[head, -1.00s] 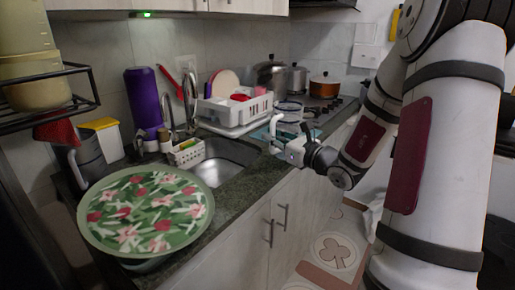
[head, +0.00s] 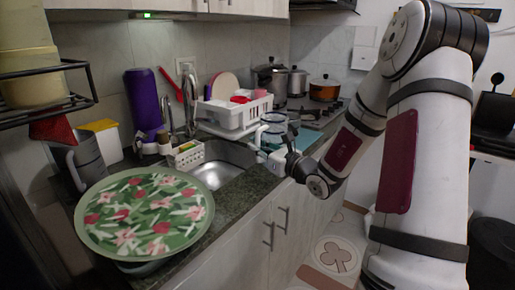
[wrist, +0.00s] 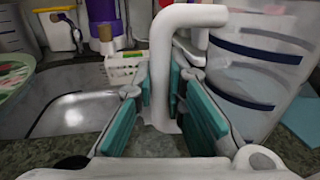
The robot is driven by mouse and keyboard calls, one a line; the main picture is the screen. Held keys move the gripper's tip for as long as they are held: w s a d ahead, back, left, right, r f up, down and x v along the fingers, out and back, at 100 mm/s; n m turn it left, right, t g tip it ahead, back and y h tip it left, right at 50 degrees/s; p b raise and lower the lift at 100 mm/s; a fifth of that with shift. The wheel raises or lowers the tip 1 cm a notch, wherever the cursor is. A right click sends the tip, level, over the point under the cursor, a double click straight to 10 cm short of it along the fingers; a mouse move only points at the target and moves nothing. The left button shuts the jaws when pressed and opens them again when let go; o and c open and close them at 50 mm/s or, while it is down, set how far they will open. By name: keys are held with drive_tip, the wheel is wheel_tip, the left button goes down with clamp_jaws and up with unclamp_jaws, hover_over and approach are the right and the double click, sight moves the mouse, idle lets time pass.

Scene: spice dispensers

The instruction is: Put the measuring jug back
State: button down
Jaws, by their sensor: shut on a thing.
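The measuring jug (wrist: 250,65) is clear with dark blue bands and a white handle (wrist: 160,75). It shows at the right of the wrist view, and in the head view (head: 274,124) it is over the counter just right of the sink. My gripper (wrist: 162,105) has its teal pads on either side of the handle's upright part and is shut on it. In the head view my gripper (head: 272,158) is at the counter's front edge. The jug looks upright. Its base is hidden, so I cannot tell whether it touches the counter.
The sink (head: 222,160) lies left of the jug. A white dish rack (head: 235,112) stands behind, with pots (head: 325,88) near the stove beyond. A teal mat (head: 305,139) lies right of the jug. A floral tray (head: 145,212) covers the near left counter.

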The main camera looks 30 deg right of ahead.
drive_tip(key=shift+f, duration=0.15)
drive_tip(key=c, duration=1.6)
unclamp_jaws()
drive_tip(key=shift+c, duration=0.2)
